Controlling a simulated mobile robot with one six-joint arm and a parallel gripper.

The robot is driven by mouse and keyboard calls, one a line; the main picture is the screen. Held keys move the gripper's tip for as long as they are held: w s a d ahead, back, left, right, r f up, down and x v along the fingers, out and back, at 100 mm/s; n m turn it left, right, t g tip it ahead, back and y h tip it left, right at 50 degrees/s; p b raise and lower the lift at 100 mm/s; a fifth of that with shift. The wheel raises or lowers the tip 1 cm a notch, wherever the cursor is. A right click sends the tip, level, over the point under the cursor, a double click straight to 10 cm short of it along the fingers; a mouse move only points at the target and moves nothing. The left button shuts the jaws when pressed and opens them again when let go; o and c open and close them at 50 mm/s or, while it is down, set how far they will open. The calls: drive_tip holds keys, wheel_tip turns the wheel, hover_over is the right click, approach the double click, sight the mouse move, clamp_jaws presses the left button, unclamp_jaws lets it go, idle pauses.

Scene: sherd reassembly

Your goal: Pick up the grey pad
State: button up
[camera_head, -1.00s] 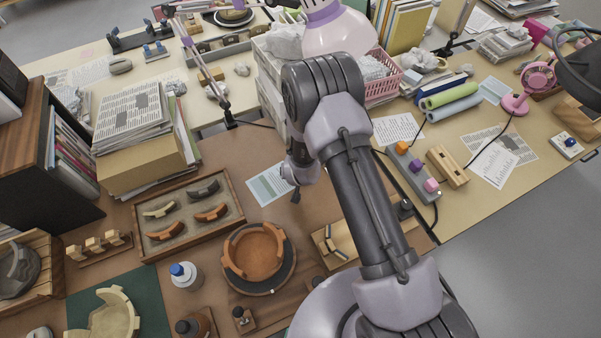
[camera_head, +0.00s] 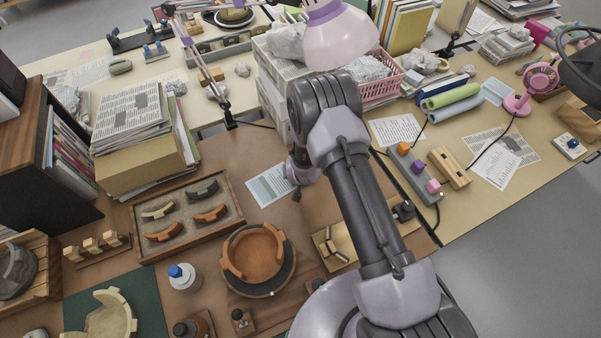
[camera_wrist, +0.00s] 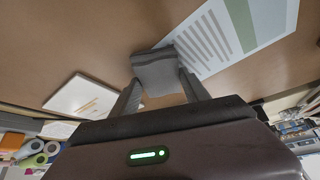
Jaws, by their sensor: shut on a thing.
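In the wrist view, the grey pad (camera_wrist: 155,70) is a small dark grey block with a slightly curved top. It sits between the fingertips of my gripper (camera_wrist: 160,88), which is shut on it. The brown table top lies beyond it, and a printed sheet with a green band (camera_wrist: 225,40) is just to its right. I cannot tell from this view how high the pad is above the table. In the head view, my arm hides most of the gripper, and the pad cannot be made out clearly there.
The same sheet (camera_head: 268,187) lies left of my arm in the head view. A tray of curved sherds (camera_head: 140,245), an orange bowl (camera_head: 257,256) and a white bottle with a blue cap (camera_head: 183,277) stand nearby. A lamp head (camera_head: 342,38) hangs beyond my elbow.

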drive_tip(key=shift+r+p, duration=0.5)
drive_tip(key=shift+r, duration=1.35)
drive_tip(key=s+d, duration=0.1)
drive_tip(key=s, duration=0.4)
drive_tip(key=s+d+r, duration=0.1)
drive_tip(key=s, duration=0.4)
drive_tip(key=s+d, duration=0.1)
drive_tip(key=s, duration=0.4)
drive_tip(key=shift+s+d+r+p, duration=0.1)
drive_tip(key=shift+s+r+p, duration=0.05)
drive_tip(key=shift+s+p, duration=0.2)
